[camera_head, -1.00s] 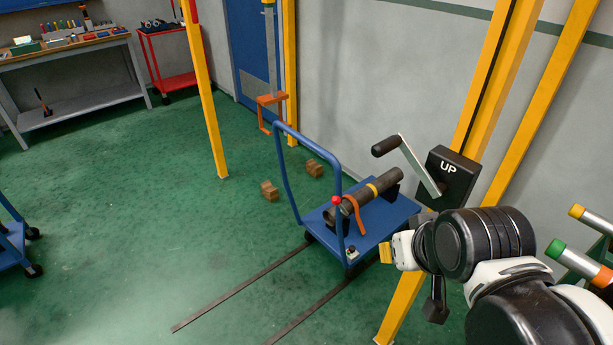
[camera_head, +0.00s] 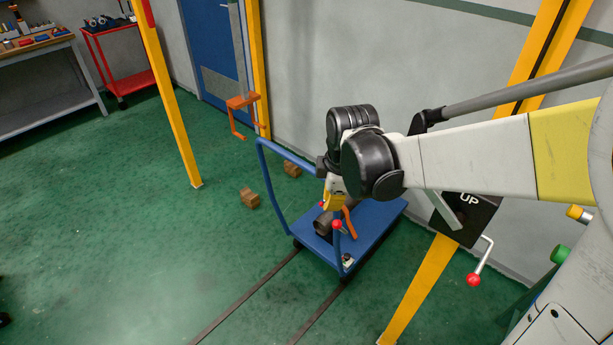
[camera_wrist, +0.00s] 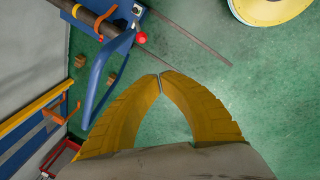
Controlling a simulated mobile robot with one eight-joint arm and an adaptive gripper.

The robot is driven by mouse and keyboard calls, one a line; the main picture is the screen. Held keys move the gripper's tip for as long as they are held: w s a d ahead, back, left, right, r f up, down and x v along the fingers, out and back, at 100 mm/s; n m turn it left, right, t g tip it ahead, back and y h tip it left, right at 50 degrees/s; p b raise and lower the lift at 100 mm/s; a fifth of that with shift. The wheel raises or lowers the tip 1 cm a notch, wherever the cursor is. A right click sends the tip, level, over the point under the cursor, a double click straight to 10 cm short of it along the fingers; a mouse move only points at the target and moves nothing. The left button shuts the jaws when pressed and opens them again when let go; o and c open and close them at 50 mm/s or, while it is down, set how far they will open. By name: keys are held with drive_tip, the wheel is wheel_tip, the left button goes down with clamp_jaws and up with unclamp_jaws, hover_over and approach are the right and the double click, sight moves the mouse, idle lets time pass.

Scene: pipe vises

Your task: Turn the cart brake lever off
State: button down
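The blue cart (camera_head: 372,236) stands on the green floor with a tall blue push handle (camera_head: 273,195). A red knob (camera_head: 337,225) shows beside the handle's near leg and looks like the end of the brake lever; it also shows in the wrist view (camera_wrist: 141,38). The lever's shaft is hard to tell from the handle leg. A small dark and pale fitting (camera_head: 347,258) sits at the deck's near corner. My gripper (camera_head: 333,205) hangs over the cart just above the knob in the head view. In the wrist view its yellow fingertips (camera_wrist: 160,76) meet with nothing between, apart from the knob.
A dark pipe (camera_wrist: 82,18) with an orange strap (camera_wrist: 106,20) lies on the cart. A black UP box (camera_head: 466,216) with a red-knobbed crank (camera_head: 475,279) is on the yellow post at right. Wooden blocks (camera_head: 249,198) lie beyond the handle. Floor at front left is clear.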

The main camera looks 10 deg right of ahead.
sight(342, 228)
drive_tip(key=w+a+f+n+g+b, duration=0.1)
drive_tip(key=w+f+n+b, duration=0.2)
drive_tip(key=f, duration=0.8)
drive_tip(key=w+a+f+n+g+b, duration=0.15)
drive_tip(key=f+n, duration=0.35)
drive_tip(key=f, duration=0.5)
drive_tip(key=shift+t, duration=0.25)
drive_tip(key=d, duration=0.1)
drive_tip(key=w+d+r, duration=0.1)
drive_tip(key=w+d+b, duration=0.1)
drive_tip(key=d, duration=0.1)
drive_tip(key=shift+w+r, duration=0.15)
drive_tip(key=shift+w, duration=0.1)
drive_tip(key=shift+w+d+r+p, duration=0.3)
drive_tip(key=shift+w+d+r, duration=0.15)
drive_tip(key=shift+d+r, duration=0.15)
drive_tip(key=shift+w+d+r+p, duration=0.25)
drive_tip(key=shift+w+d+r, duration=0.2)
drive_tip(key=shift+d, duration=0.2)
drive_tip(key=shift+a, duration=0.1)
